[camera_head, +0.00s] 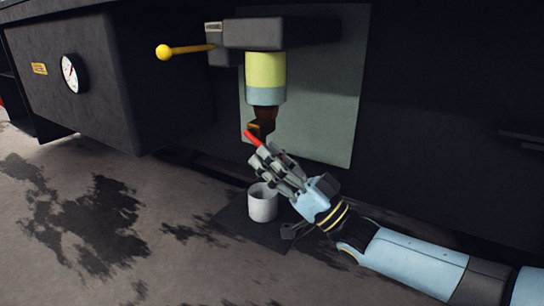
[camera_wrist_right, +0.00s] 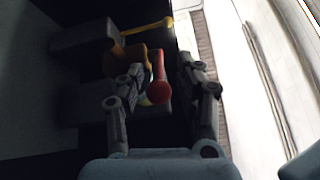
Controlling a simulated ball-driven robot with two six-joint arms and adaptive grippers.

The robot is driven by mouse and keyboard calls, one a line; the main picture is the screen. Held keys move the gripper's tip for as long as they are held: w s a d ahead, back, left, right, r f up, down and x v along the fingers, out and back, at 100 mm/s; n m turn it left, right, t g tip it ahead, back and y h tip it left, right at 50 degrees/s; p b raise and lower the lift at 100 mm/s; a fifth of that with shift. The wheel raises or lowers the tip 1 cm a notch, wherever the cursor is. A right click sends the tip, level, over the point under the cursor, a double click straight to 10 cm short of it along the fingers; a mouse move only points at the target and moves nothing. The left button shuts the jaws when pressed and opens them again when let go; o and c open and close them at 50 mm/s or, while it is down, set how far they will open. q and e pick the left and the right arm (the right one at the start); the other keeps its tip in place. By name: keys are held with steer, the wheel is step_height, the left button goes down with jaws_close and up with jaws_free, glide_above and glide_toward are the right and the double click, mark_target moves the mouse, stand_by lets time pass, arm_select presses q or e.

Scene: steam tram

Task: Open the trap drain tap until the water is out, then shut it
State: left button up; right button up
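The trap (camera_head: 265,75) is an upright cylinder, yellow-green above with a pale blue band at its bottom. Below it hangs the brown-brass drain tap (camera_head: 262,122), also in the right wrist view (camera_wrist_right: 125,62). Its red handle (camera_head: 255,138) points down towards my right gripper (camera_head: 264,159). In the right wrist view the red handle (camera_wrist_right: 159,82) lies between my two fingers, nearer the left one, with a dark gap to the right one. The gripper looks open around it. I see no water running. My left gripper is out of view.
A white cup (camera_head: 262,204) stands on a dark plate (camera_head: 230,222) below the tap, close under my right gripper. A yellow-knobbed lever (camera_head: 185,50) sticks out left above. A gauge (camera_head: 72,74) sits on a dark box at left. Stained floor (camera_head: 165,270) is free in front.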

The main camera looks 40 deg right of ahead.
steer(key=v, duration=1.2)
stand_by(0.4)
